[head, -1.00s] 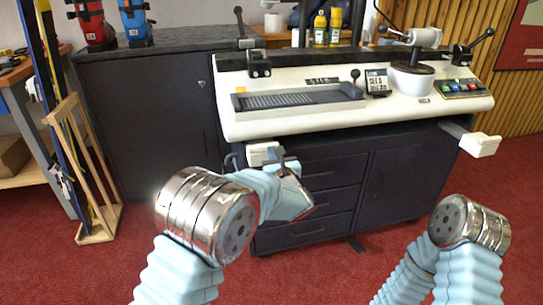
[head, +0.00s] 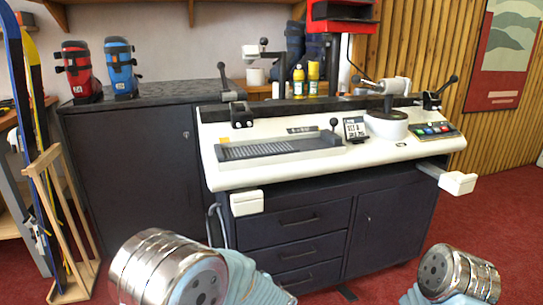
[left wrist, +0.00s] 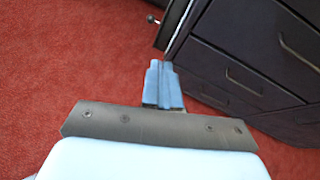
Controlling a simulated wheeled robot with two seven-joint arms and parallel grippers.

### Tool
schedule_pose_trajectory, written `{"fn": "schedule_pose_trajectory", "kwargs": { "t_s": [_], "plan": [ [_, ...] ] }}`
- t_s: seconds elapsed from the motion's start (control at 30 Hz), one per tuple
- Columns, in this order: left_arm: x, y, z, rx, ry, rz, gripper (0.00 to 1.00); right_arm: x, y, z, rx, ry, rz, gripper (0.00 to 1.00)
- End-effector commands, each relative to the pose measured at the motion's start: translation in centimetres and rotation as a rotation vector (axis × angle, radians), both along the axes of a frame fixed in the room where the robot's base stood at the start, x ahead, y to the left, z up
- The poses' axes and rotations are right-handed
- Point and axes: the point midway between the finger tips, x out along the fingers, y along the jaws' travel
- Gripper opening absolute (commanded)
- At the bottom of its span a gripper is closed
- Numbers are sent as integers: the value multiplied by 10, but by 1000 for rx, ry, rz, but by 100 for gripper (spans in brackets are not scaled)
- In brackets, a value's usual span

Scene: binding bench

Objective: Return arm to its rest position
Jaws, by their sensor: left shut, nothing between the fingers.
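My left gripper (left wrist: 162,85) is shut and empty in the left wrist view, over red carpet just to the left of the dark drawer cabinet. In the head view only my left arm's metal joint and a pale blue link show at the bottom, left of centre; the gripper itself is out of that view. My right arm shows only as a metal joint and pale blue sleeve at the bottom right. My right gripper is not in view.
A white binding bench (head: 290,170) stands on a dark drawer cabinet (head: 300,222), with white blocks (head: 247,202) and (head: 457,183) projecting at its front. A wooden rack (head: 62,200) with skis stands at left. Red carpet (left wrist: 60,60) is clear left of the cabinet.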

Motion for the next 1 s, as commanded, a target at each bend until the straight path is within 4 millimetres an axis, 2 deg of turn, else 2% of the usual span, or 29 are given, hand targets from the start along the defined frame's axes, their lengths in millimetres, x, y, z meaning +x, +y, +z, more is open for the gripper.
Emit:
{"fn": "schedule_pose_trajectory", "kwargs": {
  "t_s": [0.03,0.1,0.17,0.2,0.27,0.3,0.4,0.53,0.6,0.7,0.8,1.0],
  "plan": [
    [-18,19,-37,-83,100,87,0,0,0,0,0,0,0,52],
    [-52,36,-86,-234,235,235,0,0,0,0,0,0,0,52],
    [-88,46,-125,-377,345,390,0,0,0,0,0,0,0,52],
    [-114,49,-149,-483,413,513,0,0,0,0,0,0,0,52],
    [-157,48,-180,-664,504,740,0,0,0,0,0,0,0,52],
    [-187,42,-198,-805,550,931,0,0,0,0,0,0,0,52],
    [-234,20,-222,-1130,553,1427,0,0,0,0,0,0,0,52],
    [-250,13,-235,-1410,364,1976,0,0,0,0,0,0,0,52],
    [-251,18,-239,-1491,229,2183,0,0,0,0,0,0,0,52],
    [-251,28,-244,-1548,70,2365,0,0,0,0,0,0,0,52],
    [-252,34,-246,-1566,-8,2437,0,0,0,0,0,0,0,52],
    [-251,35,-246,-1570,-19,2443,0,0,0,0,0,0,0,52]
  ]
}}
